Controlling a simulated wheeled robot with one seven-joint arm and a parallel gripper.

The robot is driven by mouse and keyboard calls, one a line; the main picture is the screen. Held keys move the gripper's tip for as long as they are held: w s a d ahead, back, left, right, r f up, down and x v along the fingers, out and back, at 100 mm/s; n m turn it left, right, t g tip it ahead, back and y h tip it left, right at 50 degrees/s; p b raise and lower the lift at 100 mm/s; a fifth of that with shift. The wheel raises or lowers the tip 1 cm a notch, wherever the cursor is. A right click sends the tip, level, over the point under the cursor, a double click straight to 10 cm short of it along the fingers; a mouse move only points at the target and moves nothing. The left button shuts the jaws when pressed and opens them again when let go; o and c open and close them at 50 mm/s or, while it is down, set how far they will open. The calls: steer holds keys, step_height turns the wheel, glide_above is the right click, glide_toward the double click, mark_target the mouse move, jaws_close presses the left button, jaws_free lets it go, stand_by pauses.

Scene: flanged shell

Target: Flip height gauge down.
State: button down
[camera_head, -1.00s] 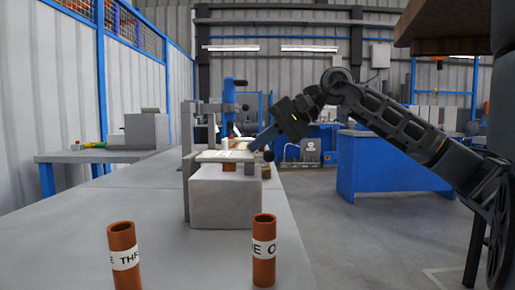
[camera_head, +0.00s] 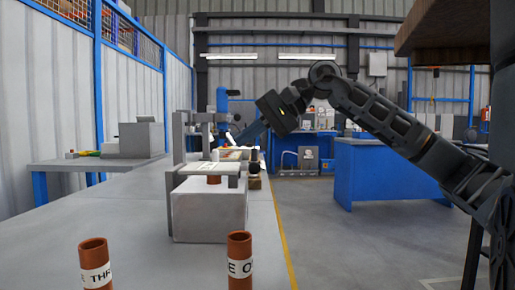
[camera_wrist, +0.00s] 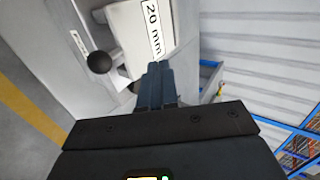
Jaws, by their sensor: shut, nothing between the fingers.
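A pale plate with a "20 mm" label (camera_wrist: 152,28) lies just ahead of my fingertips in the wrist view; it looks like part of the height gauge. A black ball knob (camera_wrist: 99,62) stands to its left. In the head view a pale flat plate (camera_head: 205,169) sits over a light grey block (camera_head: 208,212), with a short brown piece beneath it. My gripper (camera_head: 236,142) is beyond the block, angled down to the left. In the wrist view my gripper (camera_wrist: 158,72) is shut and empty, its tips close to the labelled plate; contact cannot be told.
Two brown labelled tubes (camera_head: 96,265) (camera_head: 239,262) stand on the grey bench in front. A blue upright device (camera_head: 221,100) stands behind the block. A grey box (camera_head: 141,139) is on the side table at left. Open floor lies to the right.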

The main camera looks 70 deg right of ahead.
steer(key=s+d+r+p, duration=0.2)
steer(key=s+d, duration=0.1)
steer(key=s, duration=0.5)
steer(key=shift+s+d+r, duration=0.15)
steer(key=shift+s+r, duration=0.2)
steer(key=shift+s, duration=0.05)
